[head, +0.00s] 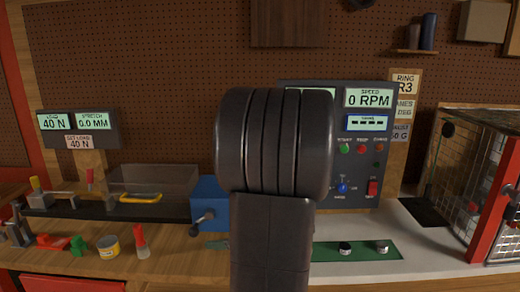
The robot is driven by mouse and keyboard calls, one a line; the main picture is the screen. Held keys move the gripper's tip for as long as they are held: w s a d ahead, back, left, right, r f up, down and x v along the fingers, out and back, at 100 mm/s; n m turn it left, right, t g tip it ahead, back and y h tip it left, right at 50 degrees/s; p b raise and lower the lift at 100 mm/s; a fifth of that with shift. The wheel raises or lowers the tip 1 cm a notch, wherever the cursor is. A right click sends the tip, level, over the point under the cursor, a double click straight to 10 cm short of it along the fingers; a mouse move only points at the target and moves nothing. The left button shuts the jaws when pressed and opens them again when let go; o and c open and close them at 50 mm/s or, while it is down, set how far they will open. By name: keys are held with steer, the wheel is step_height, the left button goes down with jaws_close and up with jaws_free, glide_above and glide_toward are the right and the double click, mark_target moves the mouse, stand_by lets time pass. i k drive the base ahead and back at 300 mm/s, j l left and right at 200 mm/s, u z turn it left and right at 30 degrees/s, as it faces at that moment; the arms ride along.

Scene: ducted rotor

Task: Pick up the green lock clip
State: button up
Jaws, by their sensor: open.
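A small green piece (78,246), which looks like the green lock clip, sits on the wooden bench (180,262) at the left. It lies between a red piece (50,241) and a small yellow-banded tin (108,247). Its exact shape is too small to tell. My dark arm link stands upright in the middle of the view and hides part of the bench and panel behind it. My gripper does not show.
A red-capped bottle (141,242) stands right of the tin. Behind are a grey clear-sided bin (165,182) and a blue vise-like block (208,207). A control panel (368,150) stands behind my arm. A red-framed mesh cage (492,205) is at right.

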mark_target(77, 243)
steer(key=u, duration=1.3)
